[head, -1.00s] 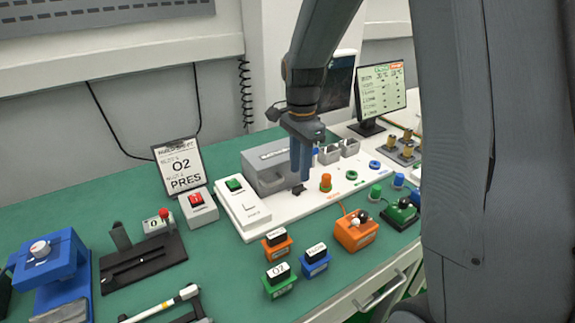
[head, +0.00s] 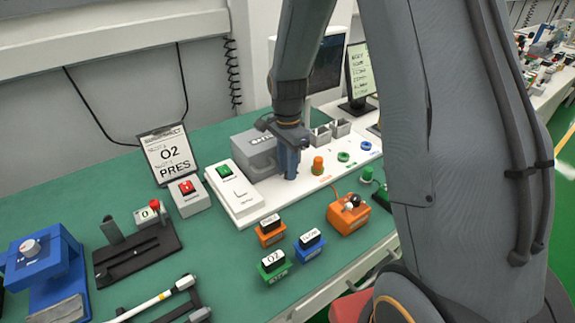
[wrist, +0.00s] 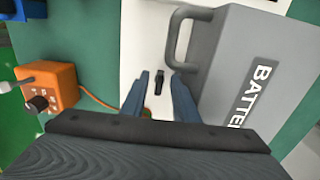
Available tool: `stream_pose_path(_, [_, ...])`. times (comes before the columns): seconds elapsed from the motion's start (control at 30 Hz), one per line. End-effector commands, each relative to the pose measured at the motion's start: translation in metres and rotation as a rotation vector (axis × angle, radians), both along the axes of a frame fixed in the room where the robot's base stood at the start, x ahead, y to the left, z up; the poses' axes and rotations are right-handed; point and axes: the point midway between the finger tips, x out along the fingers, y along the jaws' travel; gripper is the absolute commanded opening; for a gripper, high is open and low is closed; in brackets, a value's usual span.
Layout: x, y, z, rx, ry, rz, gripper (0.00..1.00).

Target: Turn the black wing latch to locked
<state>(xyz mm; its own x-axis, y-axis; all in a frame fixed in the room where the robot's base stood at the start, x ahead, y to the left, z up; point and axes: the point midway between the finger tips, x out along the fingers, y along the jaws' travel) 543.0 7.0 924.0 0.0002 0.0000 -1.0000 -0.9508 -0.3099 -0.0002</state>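The black wing latch (wrist: 159,80) shows in the wrist view on a white panel (wrist: 148,28), beside the handle of the grey battery box (wrist: 222,50). Its wing lies nearly lengthwise in that picture. My gripper (wrist: 161,75) is open and empty, with one blue-grey finger on each side of the latch in the picture. I cannot tell whether the fingers touch it. In the head view my gripper (head: 288,172) points down at the panel in front of the battery box (head: 254,150). The latch is hidden behind the fingers there.
An orange box (wrist: 50,88) with knobs and a cable is left of the panel in the wrist view. The battery box handle (wrist: 180,42) is close to the right finger. In the head view an orange button (head: 317,165) stands just right of my gripper.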

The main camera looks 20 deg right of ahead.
Motion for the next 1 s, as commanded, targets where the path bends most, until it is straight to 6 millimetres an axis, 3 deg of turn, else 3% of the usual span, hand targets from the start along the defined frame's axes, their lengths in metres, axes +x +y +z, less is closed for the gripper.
stream_pose_path(0.2, [0.0002, -0.0006, -0.0004, 0.0, 0.0, -0.001, 0.27])
stream_pose_path(0.4, [0.0, -0.0007, -0.0002, 0.0, 0.0, -0.001, 0.0])
stream_pose_path(0.77, [-0.0004, -0.0009, 0.0002, 0.0, 0.001, 0.034, 0.0])
stream_pose_path(1.0, [-0.0011, -0.0013, 0.0007, 0.0, 0.001, 0.167, 0.0])
